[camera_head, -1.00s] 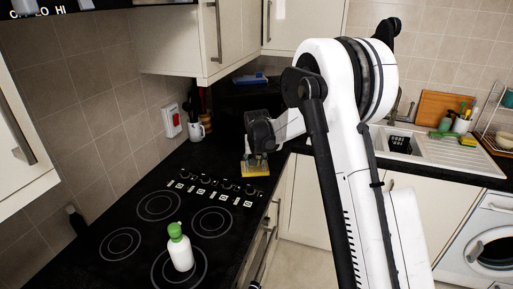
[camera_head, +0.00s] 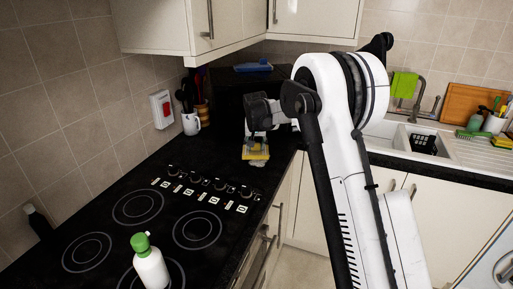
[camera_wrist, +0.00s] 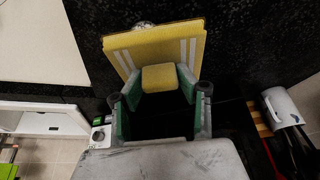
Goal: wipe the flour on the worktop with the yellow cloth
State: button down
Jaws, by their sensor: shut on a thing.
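The yellow cloth (camera_head: 252,156), a flat pad with pale stripes, is at the worktop (camera_head: 215,150) just beyond the hob's knobs. My gripper (camera_head: 256,144) is above it and shut on its raised yellow block, which shows between the green-lined fingers (camera_wrist: 158,82) in the wrist view. The cloth fills the upper middle there (camera_wrist: 155,44). A small whitish flour patch (camera_head: 258,164) shows at the cloth's near edge. It also peeks out past the cloth in the wrist view (camera_wrist: 143,25). The cloth hides any flour under it. I cannot tell whether the cloth touches the worktop.
A black hob (camera_head: 165,225) with a green-capped white bottle (camera_head: 150,268) lies nearer. A white mug (camera_head: 190,124) and utensils stand by the left wall. A blue item (camera_head: 253,67) is at the back. The sink (camera_head: 410,140) is to the right. Wall cupboards (camera_head: 190,25) hang above.

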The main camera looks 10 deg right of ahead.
aim_at(256, 151)
jog(key=shift+s+f+b, duration=0.1)
jog(key=shift+b, duration=0.25)
jog(key=shift+f, duration=0.3)
jog(key=shift+f+b, duration=1.6)
jog(key=shift+f, duration=0.4)
jog(key=shift+f+b, duration=0.45)
jog(key=shift+f, duration=0.1)
jog(key=shift+d, duration=0.1)
jog(key=shift+w+d, duration=0.85)
jog(key=shift+w, duration=0.4)
jog(key=shift+w+d, duration=0.8)
jog(key=shift+w, duration=0.4)
jog(key=shift+w+d, duration=0.85)
jog(key=shift+w, duration=0.4)
jog(key=shift+s+a+b, duration=0.45)
jog(key=shift+s+a, duration=0.25)
jog(key=shift+s, duration=0.2)
jog(key=shift+s+a+b, duration=0.4)
jog(key=shift+s+a, duration=0.25)
jog(key=shift+s, duration=0.25)
jog(key=shift+s+a+f+b, duration=0.1)
jog(key=shift+s+a+b, duration=0.1)
jog(key=shift+s+a, duration=0.35)
jog(key=shift+s+a+r+b, duration=0.1)
jog(key=shift+s+a+b, duration=0.2)
jog(key=shift+s, duration=0.45)
jog(key=shift+s+a+f+b, duration=0.15)
jog(key=shift+s+a, duration=0.25)
jog(key=shift+s, duration=0.25)
